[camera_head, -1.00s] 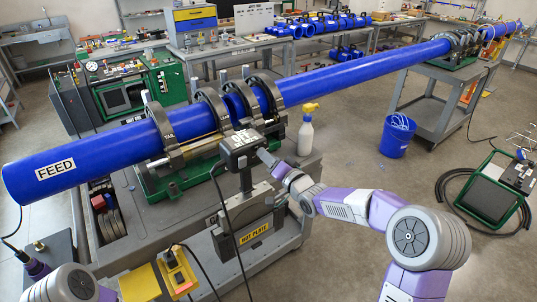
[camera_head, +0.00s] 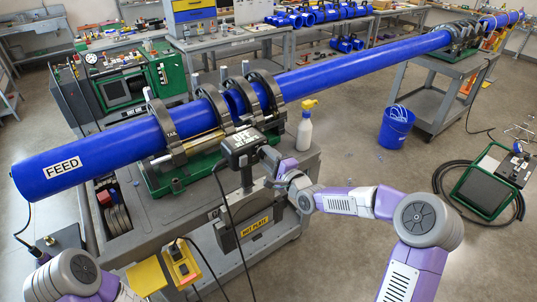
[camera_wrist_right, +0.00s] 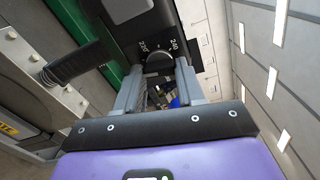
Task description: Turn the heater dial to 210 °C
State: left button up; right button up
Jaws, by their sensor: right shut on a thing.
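The hot plate heater (camera_head: 254,204) stands upright beside the pipe clamps, with a dark control box (camera_head: 236,155) on top. White lettering on the box reads "OFF"; the line below is too small to read surely. My right gripper (camera_head: 270,158) is at the box's right side. In the right wrist view, its two fingers (camera_wrist_right: 158,72) are shut on the round heater dial (camera_wrist_right: 157,57), one on each side. The dial's pointer is not clear. My left gripper is out of view.
The blue FEED pipe (camera_head: 110,155) lies in the clamps (camera_head: 215,115) behind the heater. A black cable (camera_head: 231,222) hangs from the box. A yellow box (camera_head: 182,265) sits in front. Blue bucket (camera_head: 396,130) on the floor.

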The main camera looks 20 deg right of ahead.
jog(key=shift+m+p, duration=0.5)
jog(key=shift+m, duration=1)
jog(key=o, duration=1)
jog(key=shift+o, duration=0.2)
jog(key=v, duration=0.7)
jog(key=shift+s, duration=0.3)
